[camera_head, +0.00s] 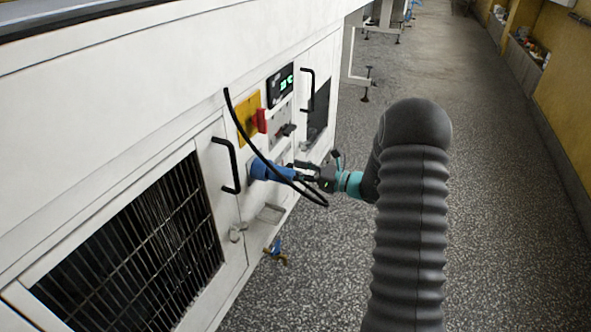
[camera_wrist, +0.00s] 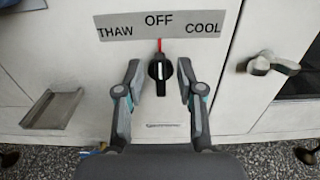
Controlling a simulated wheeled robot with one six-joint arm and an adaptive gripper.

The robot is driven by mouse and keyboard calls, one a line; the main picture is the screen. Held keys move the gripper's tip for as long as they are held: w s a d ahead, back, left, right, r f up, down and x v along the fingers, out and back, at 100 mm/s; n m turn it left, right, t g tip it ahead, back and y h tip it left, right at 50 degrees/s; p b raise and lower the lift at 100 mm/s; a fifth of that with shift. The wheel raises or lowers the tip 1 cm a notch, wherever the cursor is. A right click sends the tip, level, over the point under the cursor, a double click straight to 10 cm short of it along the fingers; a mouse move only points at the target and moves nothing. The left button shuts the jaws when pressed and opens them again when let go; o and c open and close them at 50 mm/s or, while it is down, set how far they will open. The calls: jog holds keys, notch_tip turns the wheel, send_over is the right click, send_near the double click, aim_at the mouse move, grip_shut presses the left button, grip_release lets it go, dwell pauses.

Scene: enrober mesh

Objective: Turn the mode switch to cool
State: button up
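The mode switch (camera_wrist: 160,70) is a black knob with a white pointer line, set on a white panel in the wrist view. Its pointer is upright, at the red mark under OFF. The label plate (camera_wrist: 158,24) above it reads THAW at left, OFF in the middle and COOL at right. My gripper (camera_wrist: 160,84) is open, with one finger on each side of the knob and a visible gap on both sides. In the head view my gripper (camera_head: 308,172) is close to the panel, and the knob cannot be made out there.
A blue plug (camera_head: 264,170) with a black cable (camera_head: 246,127) stands out beside my gripper. A yellow and red switch (camera_head: 248,117), a green-lit display (camera_head: 281,84) and black door handles (camera_head: 228,165) are on the white machine. A small metal ledge (camera_wrist: 54,108) is at left. The floor at right is clear.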

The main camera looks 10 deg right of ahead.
jog(key=shift+w+a, duration=0.35)
jog(key=shift+a, duration=0.2)
grip_shut()
